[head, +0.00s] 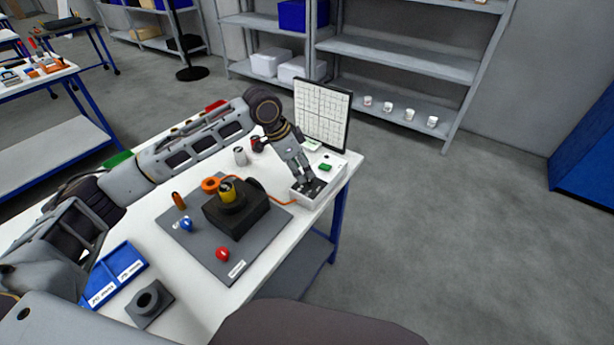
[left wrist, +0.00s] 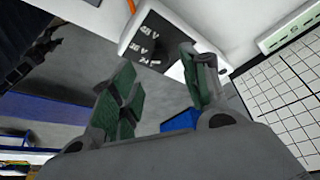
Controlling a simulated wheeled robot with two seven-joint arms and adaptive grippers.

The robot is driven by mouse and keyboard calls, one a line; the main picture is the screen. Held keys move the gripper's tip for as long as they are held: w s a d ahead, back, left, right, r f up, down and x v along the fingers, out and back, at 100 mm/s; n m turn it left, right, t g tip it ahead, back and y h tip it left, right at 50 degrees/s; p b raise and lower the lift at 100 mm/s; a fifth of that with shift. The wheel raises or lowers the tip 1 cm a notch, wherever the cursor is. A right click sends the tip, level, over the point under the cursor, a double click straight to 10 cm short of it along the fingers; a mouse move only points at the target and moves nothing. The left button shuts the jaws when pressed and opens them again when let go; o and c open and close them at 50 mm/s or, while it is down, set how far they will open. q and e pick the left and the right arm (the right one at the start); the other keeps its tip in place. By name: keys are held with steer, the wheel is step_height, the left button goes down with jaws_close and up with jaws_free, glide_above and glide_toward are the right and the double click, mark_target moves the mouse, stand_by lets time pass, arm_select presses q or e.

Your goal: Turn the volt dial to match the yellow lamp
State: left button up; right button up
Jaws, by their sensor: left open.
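My right gripper is out of view.
An orange cable runs to the control box. A gridded panel (head: 322,115) stands behind the box. A blue tray (head: 118,270) lies front left.

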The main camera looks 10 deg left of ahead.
mark_target(307, 180)
arm_select(q)
steer(key=shift+x, duration=2.3)
steer(key=shift+c, duration=0.5)
jaws_close()
